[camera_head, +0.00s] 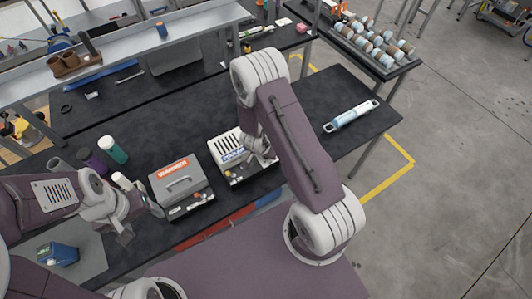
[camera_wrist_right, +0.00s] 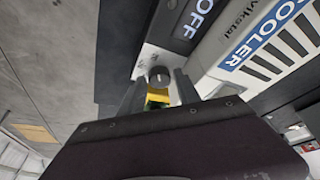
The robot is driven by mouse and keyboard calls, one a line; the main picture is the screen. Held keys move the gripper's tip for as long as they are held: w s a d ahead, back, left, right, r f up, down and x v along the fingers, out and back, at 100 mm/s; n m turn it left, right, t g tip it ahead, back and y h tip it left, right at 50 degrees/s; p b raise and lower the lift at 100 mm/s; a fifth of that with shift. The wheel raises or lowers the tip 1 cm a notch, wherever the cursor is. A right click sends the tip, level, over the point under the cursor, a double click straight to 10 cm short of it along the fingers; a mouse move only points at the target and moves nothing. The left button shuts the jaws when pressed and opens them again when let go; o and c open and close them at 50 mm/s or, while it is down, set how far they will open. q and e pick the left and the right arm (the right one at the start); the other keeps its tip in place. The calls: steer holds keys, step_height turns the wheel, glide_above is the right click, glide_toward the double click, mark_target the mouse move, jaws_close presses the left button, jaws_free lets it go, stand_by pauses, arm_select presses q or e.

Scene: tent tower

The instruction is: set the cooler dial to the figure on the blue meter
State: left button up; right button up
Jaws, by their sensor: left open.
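The cooler (camera_head: 232,181) is a pale box with a slotted top and a blue label, on the black table. In the right wrist view its blue COOLER label (camera_wrist_right: 268,36) shows, with a grey round dial (camera_wrist_right: 159,76) beside an OFF label. My right gripper (camera_wrist_right: 159,82) is open, its fingers on either side of the dial with gaps visible; contact cannot be told. In the head view the right arm mostly hides that gripper. The blue meter (camera_head: 58,254) lies at lower left; its figure is unreadable. My left gripper (camera_head: 143,222) is open and empty, between meter and warmer.
A grey box with an orange label (camera_head: 173,169) stands just left of the cooler. Several bottles, one green-and-white (camera_head: 113,150), stand at its left. A light-blue cylinder with handles (camera_head: 351,116) lies on the right. The table between cooler and cylinder is clear.

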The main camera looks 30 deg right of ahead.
steer(key=p+v, duration=0.2)
steer(key=v, duration=0.7)
steer(key=shift+p, duration=0.3)
